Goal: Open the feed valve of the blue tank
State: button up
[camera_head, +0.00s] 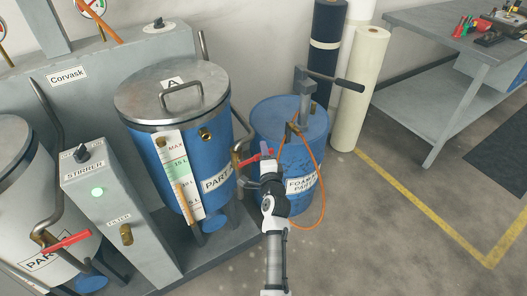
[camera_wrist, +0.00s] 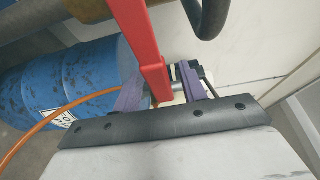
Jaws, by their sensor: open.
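The blue tank (camera_head: 176,135) with a steel lid marked "A" stands left of centre in the head view. Its feed valve has a red lever (camera_head: 250,160) at the tank's right side, partly hidden by my arm. In the wrist view the red lever (camera_wrist: 146,45) comes down from the top, and its lower end lies between my purple fingers. My gripper (camera_head: 267,160) is at the lever; in the wrist view my gripper (camera_wrist: 162,90) is open, with its fingers on either side of the lever. I cannot tell whether they touch it.
A blue drum (camera_head: 300,150) with a pump and orange hose (camera_head: 321,190) stands just beyond my gripper. A white tank (camera_head: 30,190) with its own red lever (camera_head: 65,243) and a stirrer box (camera_head: 115,205) are at left. Rolls (camera_head: 357,90) and a workbench (camera_head: 430,60) stand behind. Floor at right is clear.

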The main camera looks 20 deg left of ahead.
jog(key=shift+c, duration=0.4)
grip_shut()
